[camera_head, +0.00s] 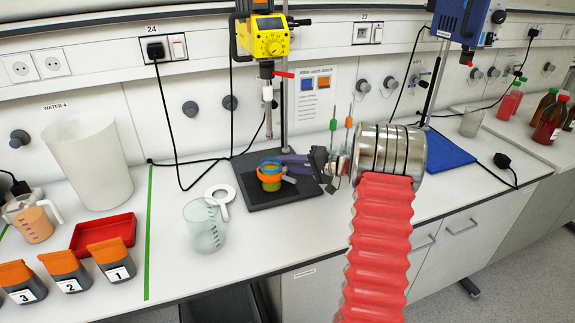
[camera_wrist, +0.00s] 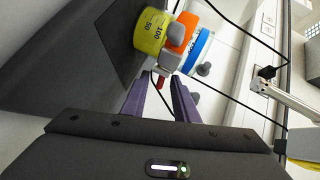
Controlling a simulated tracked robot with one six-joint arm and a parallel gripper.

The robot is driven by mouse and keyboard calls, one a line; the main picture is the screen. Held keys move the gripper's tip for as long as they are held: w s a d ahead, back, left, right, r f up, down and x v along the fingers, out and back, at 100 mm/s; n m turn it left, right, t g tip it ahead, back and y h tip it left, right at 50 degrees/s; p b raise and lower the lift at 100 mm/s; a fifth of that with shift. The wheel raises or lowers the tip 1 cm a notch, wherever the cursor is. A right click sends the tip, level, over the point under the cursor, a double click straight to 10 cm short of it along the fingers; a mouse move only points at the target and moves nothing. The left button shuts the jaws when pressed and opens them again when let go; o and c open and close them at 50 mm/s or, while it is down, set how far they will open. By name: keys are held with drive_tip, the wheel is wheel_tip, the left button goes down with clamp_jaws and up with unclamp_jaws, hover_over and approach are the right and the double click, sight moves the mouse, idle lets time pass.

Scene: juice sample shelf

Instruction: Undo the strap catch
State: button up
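A yellow-green measuring cup (camera_head: 270,184) stands on the black stand base (camera_head: 302,191), with an orange band and a blue ring around its upper part. In the wrist view the cup (camera_wrist: 152,32) shows marks 50 and 100, with the orange band (camera_wrist: 184,32) and blue ring (camera_wrist: 200,50) beside them. A grey catch (camera_wrist: 168,62) sits on its side, with a small red tab (camera_wrist: 161,83) by it. My gripper (camera_head: 288,166) reaches in from the right beside the cup. Its purple fingers (camera_wrist: 159,85) are apart, pointing at the catch and tab; I cannot tell whether they touch.
A yellow overhead stirrer (camera_head: 266,38) hangs above the cup on a stand. A red tray (camera_head: 103,235) and several numbered containers lie farther left.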

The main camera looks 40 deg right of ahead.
drive_tip(key=shift+c, duration=0.7)
clamp_jaws()
drive_tip(key=shift+s+f+m+h, duration=0.1)
drive_tip(key=shift+m+h, duration=0.3)
drive_tip(key=shift+h, duration=0.1)
drive_tip(key=shift+s+d+m+t+h, duration=0.15)
drive_tip(key=shift+m+t+h, duration=0.3)
drive_tip(key=shift+m+h, duration=0.65)
drive_tip(key=shift+s+m+t+h, duration=0.15)
drive_tip(key=shift+m+t+h, duration=0.3)
drive_tip(key=shift+m+h, duration=0.6)
drive_tip(key=shift+s+f+m+h, duration=0.1)
drive_tip(key=shift+s+m+h, duration=0.1)
drive_tip(key=shift+m+h, duration=0.95)
drive_tip(key=shift+s+f+m+h, duration=0.15)
drive_tip(key=shift+m+h, duration=0.35)
drive_tip(key=shift+h, duration=1.2)
drive_tip(key=shift+s+d+m+g+h, duration=0.1)
drive_tip(key=shift+s+m+g+h, duration=0.05)
drive_tip(key=shift+m+g+h, duration=0.2)
